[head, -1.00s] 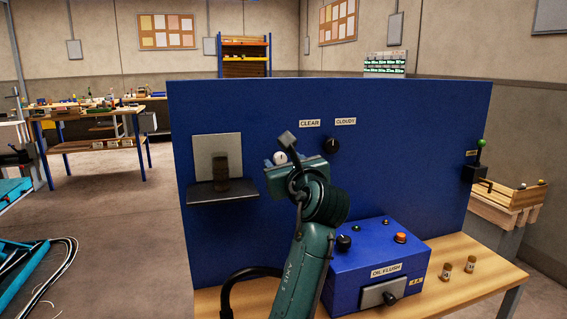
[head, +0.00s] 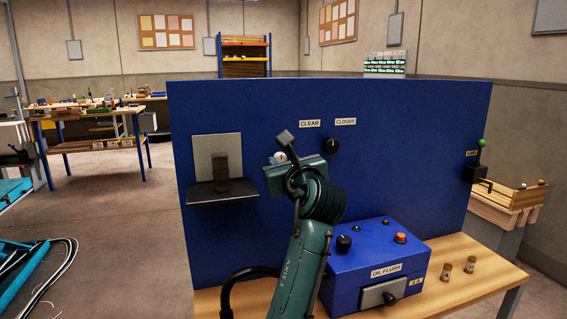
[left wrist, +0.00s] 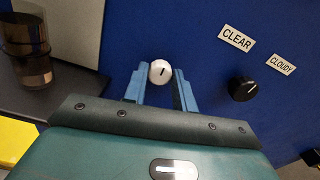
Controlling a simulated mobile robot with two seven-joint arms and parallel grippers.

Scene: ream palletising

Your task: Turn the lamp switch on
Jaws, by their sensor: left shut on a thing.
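A round white knob (head: 279,158) with a dark line mark is on the blue panel (head: 400,110). No label for it can be read. In the left wrist view the white knob (left wrist: 160,72) sits between the two blue fingers of my left gripper (left wrist: 159,84), which is shut on it. The mark on it is close to upright, leaning a little right. In the head view my left gripper (head: 283,166) is at the panel, and its hand hides part of the knob. My right gripper is not in view.
A brown jar (head: 220,172) stands on a dark shelf before a pale plate, left of the knob. A black knob (head: 332,145) is beneath the CLEAR and CLOUDY labels. A green-tipped lever (head: 481,144) is at the panel's right edge. A blue OIL FLUSH box (head: 372,252) stands below.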

